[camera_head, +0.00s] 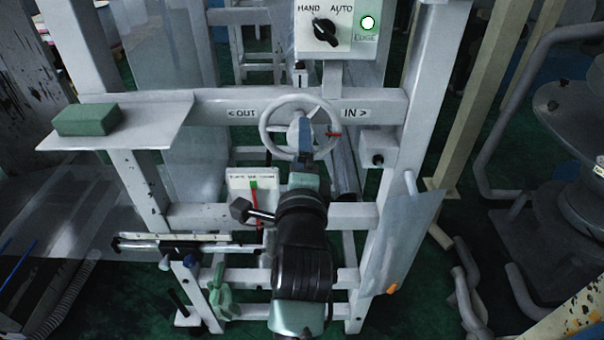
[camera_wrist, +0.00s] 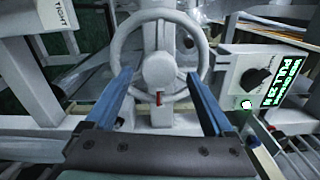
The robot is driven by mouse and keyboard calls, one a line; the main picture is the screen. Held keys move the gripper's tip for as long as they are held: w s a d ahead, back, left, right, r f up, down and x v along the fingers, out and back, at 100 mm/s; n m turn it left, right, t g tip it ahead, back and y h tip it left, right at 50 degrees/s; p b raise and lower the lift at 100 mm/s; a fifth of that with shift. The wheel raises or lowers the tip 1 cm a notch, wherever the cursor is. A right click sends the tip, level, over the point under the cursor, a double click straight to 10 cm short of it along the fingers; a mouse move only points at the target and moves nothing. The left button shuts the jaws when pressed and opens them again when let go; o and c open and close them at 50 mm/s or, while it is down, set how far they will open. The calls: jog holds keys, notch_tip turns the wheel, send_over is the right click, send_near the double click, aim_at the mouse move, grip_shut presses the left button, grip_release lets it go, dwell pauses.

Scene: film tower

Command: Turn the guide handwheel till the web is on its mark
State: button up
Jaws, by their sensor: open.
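The guide handwheel (camera_head: 268,118) is a pale spoked wheel on the frame's crossbar, between "OUT" and "IN" labels. A red mark (camera_head: 332,134) shows at its right side. The wheel fills the middle of the wrist view (camera_wrist: 205,55). My gripper (camera_wrist: 160,78) is open, its blue fingers on either side of the hub; I cannot tell if they touch the wheel. A translucent sheet, perhaps the web (camera_head: 190,165), hangs behind the frame.
A control box (camera_head: 342,42) above the wheel has a black selector pointed toward HAND and a lit lamp marked EDGE. A green block (camera_head: 88,119) sits on a shelf (camera_head: 150,135) at left. A tilted panel (camera_head: 398,240) hangs at right. Frame posts stand on both sides.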

jog(key=s+b, duration=0.1)
jog(key=s, duration=0.5)
jog(key=shift+s, duration=0.15)
jog(key=shift+d, duration=0.1)
jog(key=w+n+p, duration=0.2)
jog(key=n+p, duration=0.2)
jog(key=n, duration=0.2)
jog(key=w+n+p, duration=0.3)
jog(key=n+p, duration=0.1)
jog(key=n, duration=0.2)
jog(key=w+n+p, duration=0.3)
jog(key=n+p, duration=0.2)
jog(key=n, duration=0.1)
jog(key=shift+w+f+n, duration=0.15)
jog(key=shift+w+n, duration=0.05)
jog(key=shift+n, duration=0.1)
grip_shut()
dwell(0.5)
